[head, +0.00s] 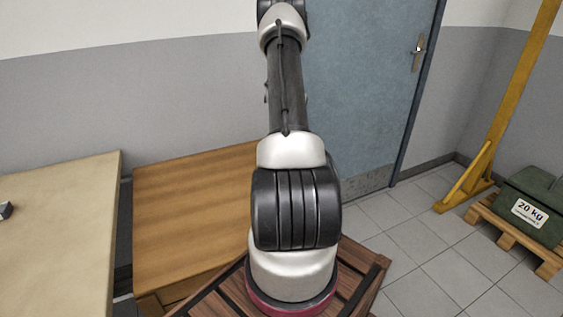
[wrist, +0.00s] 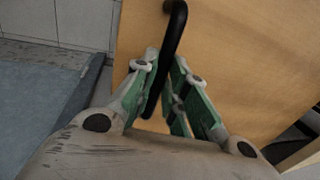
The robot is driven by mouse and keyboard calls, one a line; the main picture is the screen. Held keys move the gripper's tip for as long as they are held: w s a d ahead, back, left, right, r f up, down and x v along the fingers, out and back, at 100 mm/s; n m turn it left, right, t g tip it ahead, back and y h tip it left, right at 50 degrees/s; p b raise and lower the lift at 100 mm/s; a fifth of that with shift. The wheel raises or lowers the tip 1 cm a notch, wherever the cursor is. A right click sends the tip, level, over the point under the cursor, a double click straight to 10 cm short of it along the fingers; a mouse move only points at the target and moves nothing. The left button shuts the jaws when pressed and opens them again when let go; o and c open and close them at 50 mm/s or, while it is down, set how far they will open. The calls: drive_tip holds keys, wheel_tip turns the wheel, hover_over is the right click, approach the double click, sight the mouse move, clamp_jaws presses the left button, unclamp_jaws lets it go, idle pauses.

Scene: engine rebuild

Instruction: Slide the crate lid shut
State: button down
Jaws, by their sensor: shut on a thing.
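A black bar handle (wrist: 176,30) stands on a light wooden panel (wrist: 240,60) in the wrist view; this panel looks like the crate lid. My gripper (wrist: 160,68), with green fingers, is shut on the handle, with one finger on each side of the bar. The lower part of the handle runs down between the fingers. In the head view a wooden top (head: 190,205), apparently the crate with its lid, lies left of my arm. My gripper and the handle are out of sight there. How far the lid is open cannot be told.
A pale table (head: 60,225) stands at the left, across a narrow dark gap. A blue door (head: 360,90) is behind my arm. The tiled floor between is clear.

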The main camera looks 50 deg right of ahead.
drive_tip(key=shift+d, duration=0.25)
drive_tip(key=c, duration=1.5)
unclamp_jaws()
drive_tip(key=shift+s+d, duration=0.1)
drive_tip(key=shift+s, duration=0.05)
drive_tip(key=shift+o, duration=0.2)
drive_tip(key=shift+r, duration=0.15)
wheel_tip(320, 180, up, 12)
drive_tip(key=d, duration=0.2)
drive_tip(key=shift+s+f, duration=0.25)
drive_tip(key=shift+s, duration=0.15)
